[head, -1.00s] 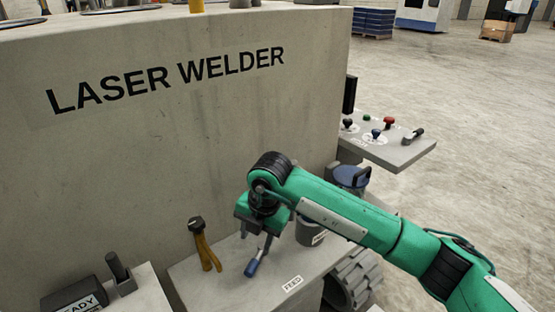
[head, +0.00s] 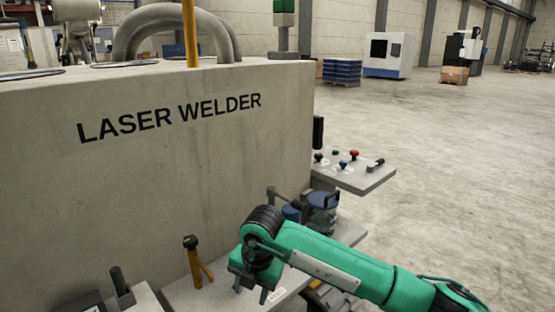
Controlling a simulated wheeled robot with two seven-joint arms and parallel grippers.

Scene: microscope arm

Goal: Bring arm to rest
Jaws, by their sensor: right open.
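My right gripper (head: 251,289) hangs open at the end of my green arm, low in the head view, above the pale feed shelf (head: 188,294). Nothing shows between its fingers. My left gripper is not in view. A pale, rounded, microscope-like head (head: 77,14) shows at the top left, behind the laser welder (head: 190,170) and well away from my gripper. I cannot make out its arm or a rest for it.
A yellow tool with a black top (head: 196,262) stands on the shelf left of my gripper. A control panel (head: 352,178) with knobs juts out at the right. A yellow post (head: 190,32) rises over the welder.

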